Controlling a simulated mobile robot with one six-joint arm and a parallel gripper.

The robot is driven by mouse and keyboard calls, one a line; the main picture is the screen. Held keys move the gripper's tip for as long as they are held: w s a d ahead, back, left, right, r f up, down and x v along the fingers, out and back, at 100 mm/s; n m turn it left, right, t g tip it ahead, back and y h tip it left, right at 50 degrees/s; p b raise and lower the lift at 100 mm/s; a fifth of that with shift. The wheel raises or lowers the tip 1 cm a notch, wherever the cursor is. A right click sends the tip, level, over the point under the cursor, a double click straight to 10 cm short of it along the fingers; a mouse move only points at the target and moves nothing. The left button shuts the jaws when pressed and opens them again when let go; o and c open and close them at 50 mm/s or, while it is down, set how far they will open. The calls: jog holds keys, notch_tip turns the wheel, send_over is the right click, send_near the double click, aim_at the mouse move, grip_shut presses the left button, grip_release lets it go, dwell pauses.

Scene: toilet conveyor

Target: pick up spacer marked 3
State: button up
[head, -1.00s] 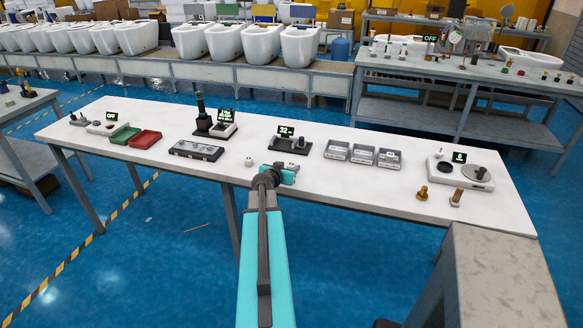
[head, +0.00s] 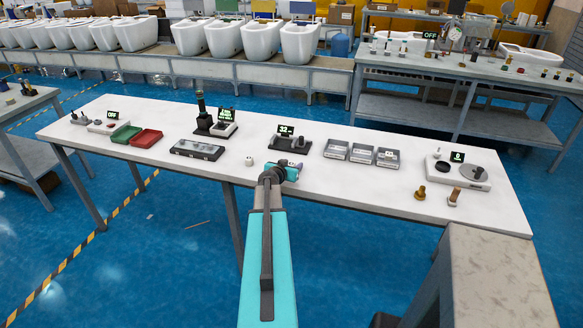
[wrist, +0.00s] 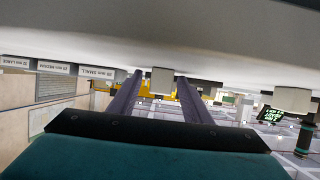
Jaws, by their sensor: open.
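My gripper (wrist: 160,77) is open, with its two dark fingers spread in the wrist view, which shows the scene upside down. A small pale spacer (wrist: 162,82) appears between the fingertips, with a gap on each side. A second pale spacer (wrist: 293,99) stands off to the right in that view. In the head view my gripper (head: 289,172) is low over the table's middle, and a white spacer (head: 249,161) stands to its left. No number can be read on either spacer in the wrist view. The gripper hides whatever is right behind it.
The long white table (head: 330,190) has a device with a lit display (head: 285,131) behind my gripper. Labelled grey trays (head: 361,152) stand to the right. A dark flat tray (head: 197,150) lies to the left.

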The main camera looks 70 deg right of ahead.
aim_at(292, 163)
jog(key=c, duration=1.1)
jog(key=shift+c, duration=0.2)
jog(key=shift+r, duration=0.15)
jog(key=shift+a+r+b, duration=0.1)
jog(key=shift+r+b, duration=0.75)
jog(key=shift+r, duration=0.8)
jog(key=s+a+b, duration=0.1)
jog(key=a, duration=0.1)
jog(key=s+a, duration=0.2)
jog(key=s+a+b, duration=0.1)
jog(key=s+a, duration=0.1)
jog(key=shift+s+a+r+b, duration=0.2)
jog(key=shift+a+r+b, duration=0.05)
jog(key=shift+r+b, duration=0.1)
jog(key=shift+s+a+r, duration=0.15)
jog(key=shift+s+a, duration=0.65)
jog(key=shift+a, duration=0.1)
jog(key=shift+r, duration=0.15)
jog(key=shift+s+a+p, duration=0.1)
jog(key=shift+s+p, duration=0.05)
jog(key=shift+p, duration=0.7)
